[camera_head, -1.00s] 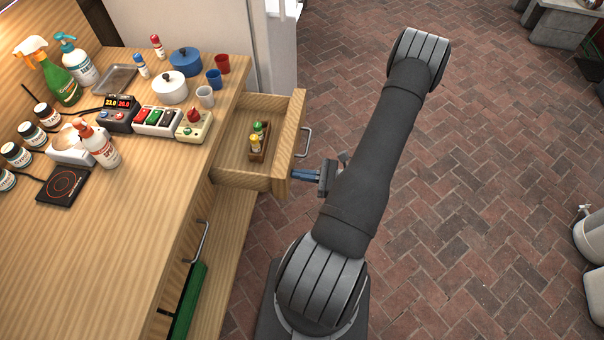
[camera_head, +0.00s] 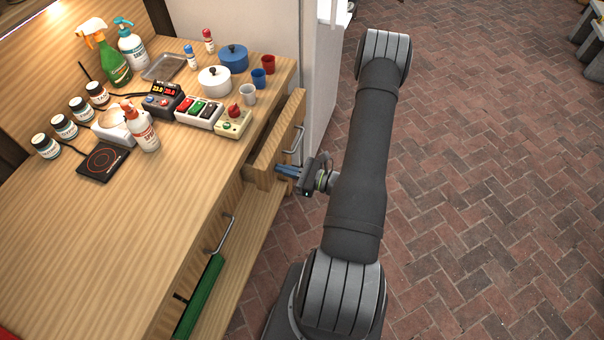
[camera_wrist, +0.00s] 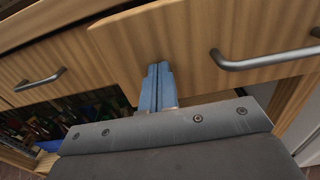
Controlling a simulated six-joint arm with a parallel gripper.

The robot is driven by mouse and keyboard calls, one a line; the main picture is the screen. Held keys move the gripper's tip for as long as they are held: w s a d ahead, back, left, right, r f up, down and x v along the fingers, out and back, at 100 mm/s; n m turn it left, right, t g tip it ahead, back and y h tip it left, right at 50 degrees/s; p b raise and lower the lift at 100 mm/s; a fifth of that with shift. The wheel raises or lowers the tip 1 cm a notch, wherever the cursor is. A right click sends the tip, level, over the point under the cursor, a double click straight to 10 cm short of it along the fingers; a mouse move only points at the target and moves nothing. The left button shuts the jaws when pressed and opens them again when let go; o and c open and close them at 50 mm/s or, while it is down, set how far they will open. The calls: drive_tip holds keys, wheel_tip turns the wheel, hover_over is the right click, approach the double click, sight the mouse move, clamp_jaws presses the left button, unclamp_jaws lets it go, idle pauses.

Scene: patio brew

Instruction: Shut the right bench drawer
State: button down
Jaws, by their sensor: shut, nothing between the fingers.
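The right bench drawer (camera_head: 268,158) is a wooden drawer that stands a little way out from the bench. Its front carries a grey bar handle (camera_head: 297,139). My gripper (camera_head: 280,170) has its blue fingers shut and empty, with the tips at the near lower part of the drawer front. In the wrist view the shut fingers (camera_wrist: 157,85) point at the drawer front (camera_wrist: 200,45), left of its handle (camera_wrist: 265,60); whether they touch it I cannot tell. The inside of the drawer is mostly hidden.
The left drawer's handle (camera_head: 221,234) shows nearer on the bench front, with a green item (camera_head: 200,297) below it. The bench top (camera_head: 130,220) holds bottles, pots, cups, a hotplate (camera_head: 103,161) and control boxes. The brick floor (camera_head: 470,180) to the right is clear.

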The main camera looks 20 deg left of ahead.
sight(262, 163)
drive_tip(key=a, duration=0.7)
drive_tip(key=shift+a, duration=0.55)
drive_tip(key=shift+w+a+r, duration=0.1)
drive_tip(key=d, duration=1.4)
drive_tip(key=shift+d, duration=0.35)
drive_tip(key=shift+a, duration=0.1)
drive_tip(key=a, duration=1.3)
drive_tip(key=shift+a, duration=0.3)
drive_tip(key=shift+d, duration=0.1)
drive_tip(key=d, duration=1.3)
drive_tip(key=shift+d, duration=0.15)
